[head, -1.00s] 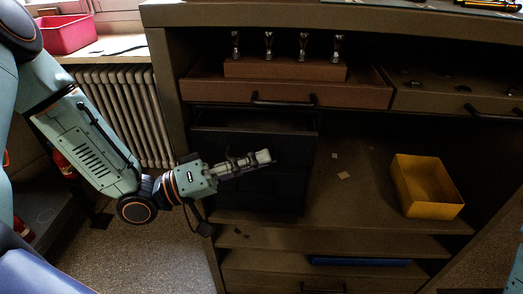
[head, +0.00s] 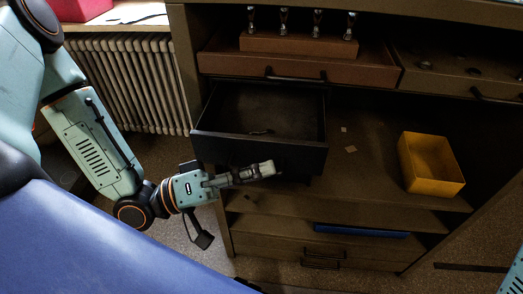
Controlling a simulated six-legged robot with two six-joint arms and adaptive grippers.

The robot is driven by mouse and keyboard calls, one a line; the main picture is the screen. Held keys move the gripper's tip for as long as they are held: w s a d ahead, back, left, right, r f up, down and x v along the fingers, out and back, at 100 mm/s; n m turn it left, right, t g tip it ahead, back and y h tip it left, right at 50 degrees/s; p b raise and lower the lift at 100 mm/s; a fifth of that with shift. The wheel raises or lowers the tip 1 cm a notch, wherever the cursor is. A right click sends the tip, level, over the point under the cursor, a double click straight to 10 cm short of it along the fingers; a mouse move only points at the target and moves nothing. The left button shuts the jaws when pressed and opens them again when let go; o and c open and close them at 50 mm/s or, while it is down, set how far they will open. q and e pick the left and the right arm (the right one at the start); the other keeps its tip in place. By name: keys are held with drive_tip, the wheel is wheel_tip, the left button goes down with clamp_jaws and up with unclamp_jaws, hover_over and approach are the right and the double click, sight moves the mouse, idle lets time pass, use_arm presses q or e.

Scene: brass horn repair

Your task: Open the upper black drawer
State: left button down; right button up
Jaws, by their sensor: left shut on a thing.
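The upper black drawer (head: 222,145) stands pulled out of the bench cabinet, and its inside shows from above. A small object (head: 261,132) lies on its floor near the front. My left gripper (head: 272,169) is at the drawer's front, low on the face, and is shut on its handle. The handle itself is hidden by the fingers. My right gripper is not in view.
A wooden drawer (head: 300,67) with a dark handle sits above the black one. A yellow box (head: 430,165) stands on the shelf to the right. A blue flat object (head: 360,230) lies on a lower shelf. A radiator (head: 140,85) is at the left.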

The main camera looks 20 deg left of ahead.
use_arm(q)
drive_tip(key=shift+s+d, duration=0.25)
drive_tip(key=shift+s, duration=0.6)
drive_tip(key=c, duration=1.7)
unclamp_jaws()
